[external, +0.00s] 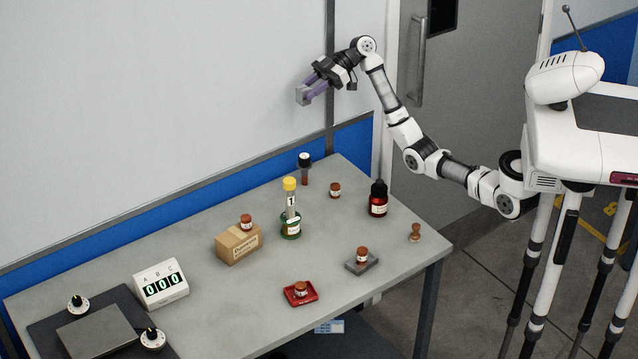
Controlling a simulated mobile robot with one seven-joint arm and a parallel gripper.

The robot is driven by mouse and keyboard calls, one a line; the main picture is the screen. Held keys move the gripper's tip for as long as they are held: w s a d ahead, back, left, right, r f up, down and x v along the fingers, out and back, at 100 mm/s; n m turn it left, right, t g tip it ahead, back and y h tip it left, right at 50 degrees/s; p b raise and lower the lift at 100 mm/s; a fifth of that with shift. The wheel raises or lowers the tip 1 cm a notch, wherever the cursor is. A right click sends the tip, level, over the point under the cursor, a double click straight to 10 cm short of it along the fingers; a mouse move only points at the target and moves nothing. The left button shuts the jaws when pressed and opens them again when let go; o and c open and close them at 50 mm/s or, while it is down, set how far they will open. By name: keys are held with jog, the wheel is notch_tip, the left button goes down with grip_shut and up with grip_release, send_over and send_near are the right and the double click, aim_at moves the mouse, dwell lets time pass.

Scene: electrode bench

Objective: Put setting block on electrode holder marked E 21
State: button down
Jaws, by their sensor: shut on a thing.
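My gripper (311,88) is raised high above the back of the bench, pointing left and down. Its purple fingers are shut on a small grey block, which seems to be the setting block (302,96). Several small red-brown pieces with white labels could be electrode holders. One (246,222) is on a cardboard box, one (335,190) on the bare bench, one (362,255) on a grey block and one (301,289) on a red tray. Their labels are too small to read, so I cannot tell which is E 21. All are well below my gripper.
A yellow-capped tube (290,197) stands in a green base mid-bench. The cardboard box (239,245), red tray (315,297) and counter display (161,284) are nearer the front.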

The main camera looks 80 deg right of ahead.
notch_tip(320, 180, down, 18)
jog(key=p, duration=0.3)
jog(key=shift+f, duration=0.15)
jog(key=shift+f, duration=0.15)
jog(key=c, duration=1)
grip_release()
jog(key=shift+c, duration=0.2)
jog(key=shift+r, duration=0.2)
jog(key=b+v, duration=0.3)
jog(key=v, duration=0.9)
jog(key=shift+b, duration=0.3)
